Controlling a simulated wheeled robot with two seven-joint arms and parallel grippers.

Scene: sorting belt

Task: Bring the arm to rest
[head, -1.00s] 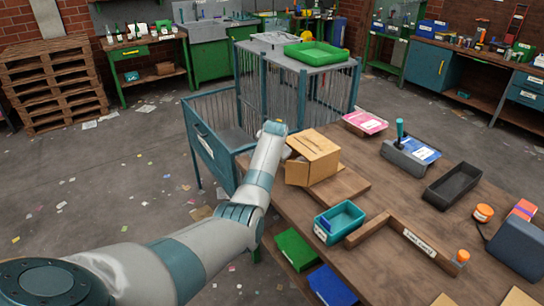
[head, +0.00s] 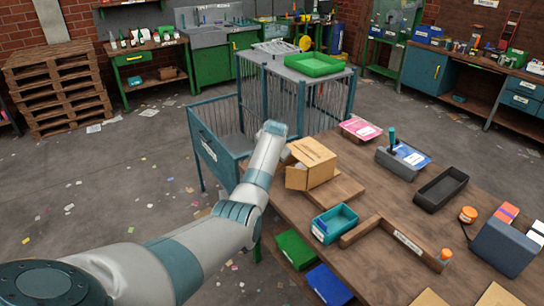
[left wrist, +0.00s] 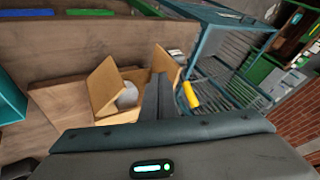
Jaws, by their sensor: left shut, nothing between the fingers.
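My left arm reaches in from the lower left of the head view, its gripper end (head: 274,128) beside the blue wire cage (head: 208,150) and the open cardboard box (head: 318,155). In the left wrist view the shut fingers (left wrist: 159,95) are dark and empty. They appear in front of the cardboard box (left wrist: 103,86), whose flaps stand open around a whitish round thing (left wrist: 127,96). I cannot tell how high the fingers are above it. My right gripper is in neither view.
The wooden table (head: 375,192) carries a teal bin (head: 338,222), a black tray (head: 440,189), a grey box with blue top (head: 404,158) and a pink-topped box (head: 361,129). A green tray (head: 313,66) lies on the cage top. Floor at left is open, with scraps.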

